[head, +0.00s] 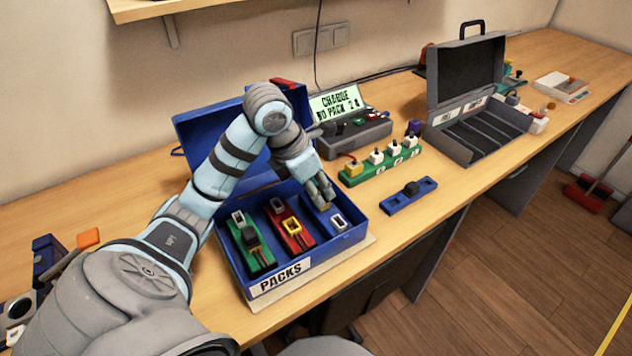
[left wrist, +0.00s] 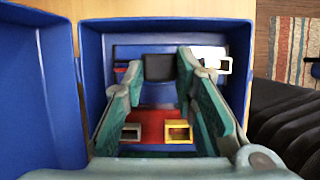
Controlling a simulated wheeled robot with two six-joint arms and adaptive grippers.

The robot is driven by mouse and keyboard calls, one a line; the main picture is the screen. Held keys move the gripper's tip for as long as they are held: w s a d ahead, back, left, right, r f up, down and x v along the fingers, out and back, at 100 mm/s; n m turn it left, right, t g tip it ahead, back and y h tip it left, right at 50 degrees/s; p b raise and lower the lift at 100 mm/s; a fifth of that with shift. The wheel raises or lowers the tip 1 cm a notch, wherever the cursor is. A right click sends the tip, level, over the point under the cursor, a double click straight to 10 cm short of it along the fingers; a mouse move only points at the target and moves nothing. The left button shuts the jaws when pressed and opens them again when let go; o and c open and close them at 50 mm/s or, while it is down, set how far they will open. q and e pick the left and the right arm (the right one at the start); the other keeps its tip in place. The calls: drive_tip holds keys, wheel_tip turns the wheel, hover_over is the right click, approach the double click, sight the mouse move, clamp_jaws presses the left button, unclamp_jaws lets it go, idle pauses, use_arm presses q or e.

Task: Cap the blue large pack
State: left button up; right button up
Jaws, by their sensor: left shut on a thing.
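The blue pack (head: 340,223) lies in the right slot of the blue PACKS box (head: 351,237); one end has a white socket (left wrist: 213,60). My left gripper (head: 323,196) comes down over this pack from above. In the left wrist view, its fingers close on a small black cap (left wrist: 160,67) over the pack's middle. I cannot tell whether the cap is seated on the pack or just above it. In the head view the fingers hide the cap. My right gripper is out of view.
A red pack (head: 279,220) and a green pack (head: 247,257) with a black piece lie beside it in the box. Another blue strip (head: 402,203) lies on the bench. A charger (head: 365,137), green socket strip (head: 377,172) and open grey case (head: 462,148) stand behind and right.

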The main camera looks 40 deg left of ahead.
use_arm(q)
drive_tip(key=shift+f, duration=0.3)
drive_tip(key=o, duration=1)
drive_tip(key=shift+r, duration=0.1)
